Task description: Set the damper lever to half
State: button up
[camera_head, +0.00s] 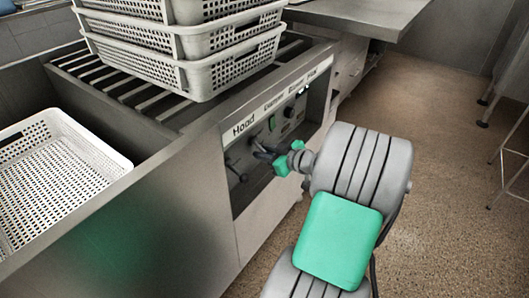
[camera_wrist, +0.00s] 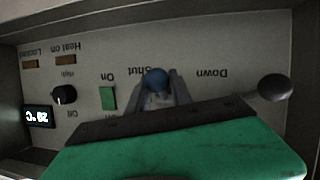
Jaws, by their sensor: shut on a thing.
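The control panel (camera_head: 280,125) is set in the front of the steel counter. In the wrist view the panel shows upside down, and a lever with a blue knob (camera_wrist: 156,79) stands by the label "Shut". My gripper (camera_wrist: 158,90) has a finger on each side of this lever and is shut on it near the knob. In the head view my gripper (camera_head: 262,152) reaches the panel from the right, and its fingers hide most of the lever. The lever's lower part and any half mark are hidden.
A second lever with a dark knob (camera_wrist: 275,87) stands near the label "Down". A green switch (camera_wrist: 108,98), a black dial (camera_wrist: 64,95) and a temperature display (camera_wrist: 39,116) are also on the panel. Stacked baskets (camera_head: 235,75) stand above; another basket (camera_head: 110,155) sits left.

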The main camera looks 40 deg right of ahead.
grip_shut()
dwell(0.8)
